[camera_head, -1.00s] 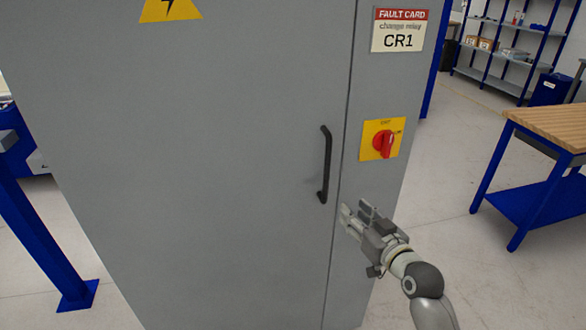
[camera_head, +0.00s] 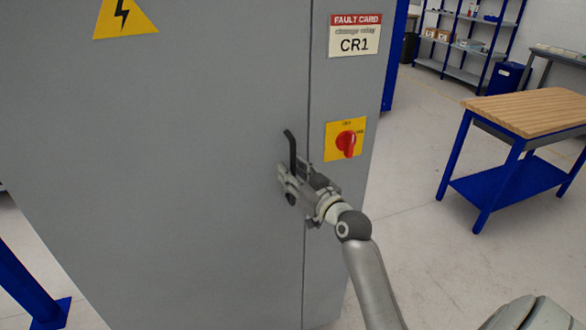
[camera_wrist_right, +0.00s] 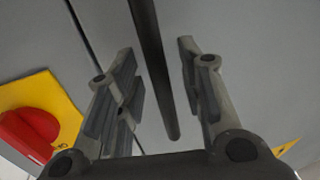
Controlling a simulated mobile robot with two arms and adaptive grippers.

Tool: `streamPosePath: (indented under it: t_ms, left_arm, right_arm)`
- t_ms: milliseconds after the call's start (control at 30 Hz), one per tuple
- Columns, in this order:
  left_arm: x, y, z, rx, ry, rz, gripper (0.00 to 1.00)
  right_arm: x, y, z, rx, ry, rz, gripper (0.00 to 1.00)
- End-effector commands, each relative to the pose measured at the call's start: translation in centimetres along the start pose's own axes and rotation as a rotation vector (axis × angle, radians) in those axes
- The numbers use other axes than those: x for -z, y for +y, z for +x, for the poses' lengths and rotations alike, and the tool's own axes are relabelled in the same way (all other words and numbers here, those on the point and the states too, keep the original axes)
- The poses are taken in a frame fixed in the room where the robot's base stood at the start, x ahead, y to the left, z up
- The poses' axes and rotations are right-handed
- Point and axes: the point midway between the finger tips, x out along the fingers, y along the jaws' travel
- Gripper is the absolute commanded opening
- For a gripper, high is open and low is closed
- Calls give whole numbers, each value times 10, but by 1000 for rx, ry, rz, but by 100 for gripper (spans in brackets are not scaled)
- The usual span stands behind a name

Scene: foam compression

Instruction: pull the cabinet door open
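The grey cabinet door (camera_head: 200,150) fills the left and middle of the head view and looks closed against the frame. Its black vertical handle (camera_head: 291,150) is near the door's right edge, with the lower part hidden by my right gripper (camera_head: 285,178). In the right wrist view, the handle (camera_wrist_right: 150,70) runs between the two fingers of my right gripper (camera_wrist_right: 160,90). The fingers are apart, with a gap on both sides of the handle. My left gripper is not in view.
A red rotary switch (camera_head: 346,143) on a yellow plate sits just right of the handle, beside my right gripper. A fault card (camera_head: 354,36) is above it. A wood-topped blue workbench (camera_head: 530,108) stands to the right, with clear floor between.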

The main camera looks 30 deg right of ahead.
Motion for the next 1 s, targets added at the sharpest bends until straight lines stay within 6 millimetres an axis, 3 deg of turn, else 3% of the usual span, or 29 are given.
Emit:
streamPosePath:
  t_ms: [367,633,1000]
  left_arm:
    - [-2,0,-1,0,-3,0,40]
    - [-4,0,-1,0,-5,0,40]
    - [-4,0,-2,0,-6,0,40]
  right_arm:
    - [0,0,5,0,0,0,34]
    - [0,0,5,0,0,0,0]
    - [0,-1,5,-1,-1,1,0]
